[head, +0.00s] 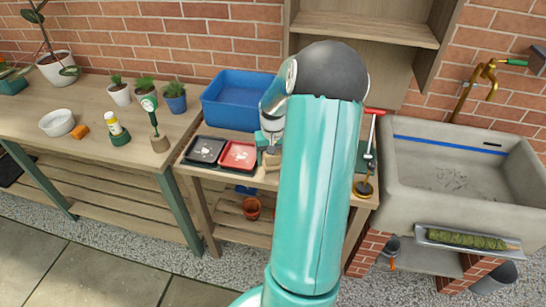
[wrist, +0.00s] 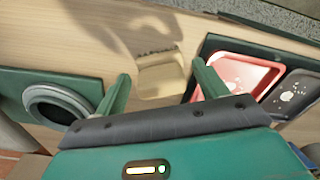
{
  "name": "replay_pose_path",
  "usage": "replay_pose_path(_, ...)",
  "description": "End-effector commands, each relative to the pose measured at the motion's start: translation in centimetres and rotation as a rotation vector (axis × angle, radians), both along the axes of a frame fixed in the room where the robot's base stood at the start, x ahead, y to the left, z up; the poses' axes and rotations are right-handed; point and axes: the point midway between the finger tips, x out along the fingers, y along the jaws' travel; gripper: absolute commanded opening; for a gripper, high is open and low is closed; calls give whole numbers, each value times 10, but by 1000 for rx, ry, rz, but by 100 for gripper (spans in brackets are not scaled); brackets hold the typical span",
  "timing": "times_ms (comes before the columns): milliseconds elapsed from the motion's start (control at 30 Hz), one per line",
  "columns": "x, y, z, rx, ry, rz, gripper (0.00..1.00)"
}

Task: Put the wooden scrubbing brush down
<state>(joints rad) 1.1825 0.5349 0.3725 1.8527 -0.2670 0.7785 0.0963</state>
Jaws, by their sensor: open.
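The wooden scrubbing brush (wrist: 160,80) is a pale tan, rounded block over the light wooden bench top in the wrist view. It also shows as a small tan shape (head: 271,161) below my wrist in the head view. My gripper (wrist: 164,88) is open, with one green finger on each side of the brush and a visible gap to each.
A red tray (head: 238,156) and a black tray (head: 205,150) lie just left of the brush in the head view. A blue tub (head: 240,100) stands behind. Right of my arm are a red-handled tool (head: 369,150) and a stone sink (head: 460,180).

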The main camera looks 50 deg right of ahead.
Motion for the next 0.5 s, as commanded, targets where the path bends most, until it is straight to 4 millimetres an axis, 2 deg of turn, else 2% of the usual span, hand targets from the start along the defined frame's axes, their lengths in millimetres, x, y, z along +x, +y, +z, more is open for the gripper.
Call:
replay_pose_path(133, 0, -1, 7, -1, 0, -1, 72)
replay_pose_path(233, 0, -1, 21, -5, -1, 1, 72)
replay_pose_path(500, -1, 0, 79, -5, -1, -1, 72)
